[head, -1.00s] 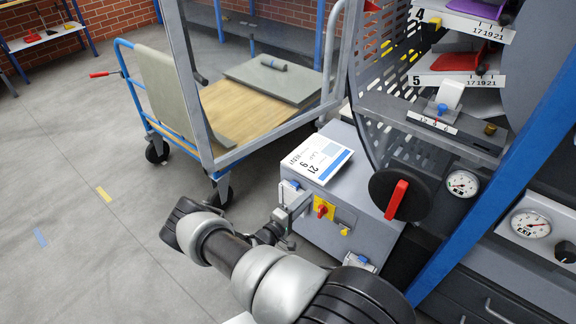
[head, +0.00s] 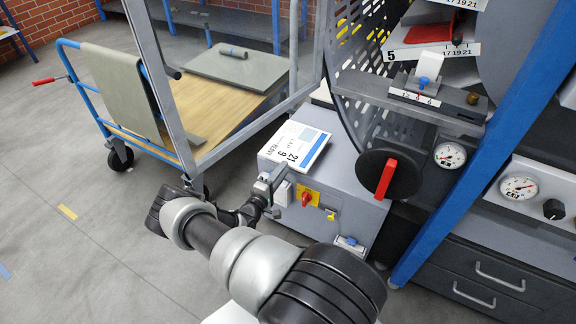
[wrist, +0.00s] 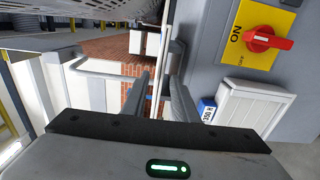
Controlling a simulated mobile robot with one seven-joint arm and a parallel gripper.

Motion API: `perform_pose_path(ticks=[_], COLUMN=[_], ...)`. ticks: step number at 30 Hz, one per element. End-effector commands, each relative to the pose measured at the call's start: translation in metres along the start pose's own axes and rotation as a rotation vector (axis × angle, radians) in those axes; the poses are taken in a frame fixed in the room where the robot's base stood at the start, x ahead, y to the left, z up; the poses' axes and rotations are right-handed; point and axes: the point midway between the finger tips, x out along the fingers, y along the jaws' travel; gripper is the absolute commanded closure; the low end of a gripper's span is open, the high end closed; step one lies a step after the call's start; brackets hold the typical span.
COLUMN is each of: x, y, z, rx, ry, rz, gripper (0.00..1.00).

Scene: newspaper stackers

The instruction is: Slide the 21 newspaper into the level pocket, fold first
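The newspaper (head: 295,145), marked 21 and 9 with a blue stripe, lies flat on top of a grey machine box (head: 345,197). My gripper (head: 268,187) is low at the box's left front corner, beside the newspaper's near left edge. A pocket (head: 455,70) with a white label strip, 5 and 17 19 21, shows in the stacker drum at upper right. Its tilt and inside are partly hidden.
A red switch (head: 307,199) on a yellow plate and a white fitting sit close to my gripper. A black disc with a red handle (head: 387,180) stands right of the newspaper. A slotted guard (head: 365,60) borders the drum. A blue trolley (head: 92,95) stands at left.

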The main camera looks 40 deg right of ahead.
Motion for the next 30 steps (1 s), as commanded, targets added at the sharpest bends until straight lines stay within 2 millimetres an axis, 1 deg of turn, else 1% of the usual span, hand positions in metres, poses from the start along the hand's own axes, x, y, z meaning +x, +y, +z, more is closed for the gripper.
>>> perform_pose_path(ticks=[1, 3, 7, 12, 19, 20, 28, 29, 30], x=[0.007, 0.014, 0.024, 0.029, 0.029, 0.029, 0.029, 0.029, 0.029], y=[-0.002, -0.002, -0.001, -0.001, 0.0, 0.0, 0.0, 0.0, 0.0], z=[0.0, 0.0, 0.0, 0.0, 0.0, 0.0, 0.0, 0.0, 0.0], rx=[0.0, 0.0, 0.0, -0.001, -0.001, -0.001, 0.0, 0.0, 0.0], ry=[-0.001, -0.001, 0.0, 0.001, 0.001, 0.001, 0.0, 0.0, 0.0], rz=[0.001, 0.001, 0.001, 0.0, 0.0, 0.0, 0.0, 0.0, 0.0], gripper=[0.73, 0.73, 0.73, 0.73, 0.73, 0.75, 0.98, 1.0, 1.0])
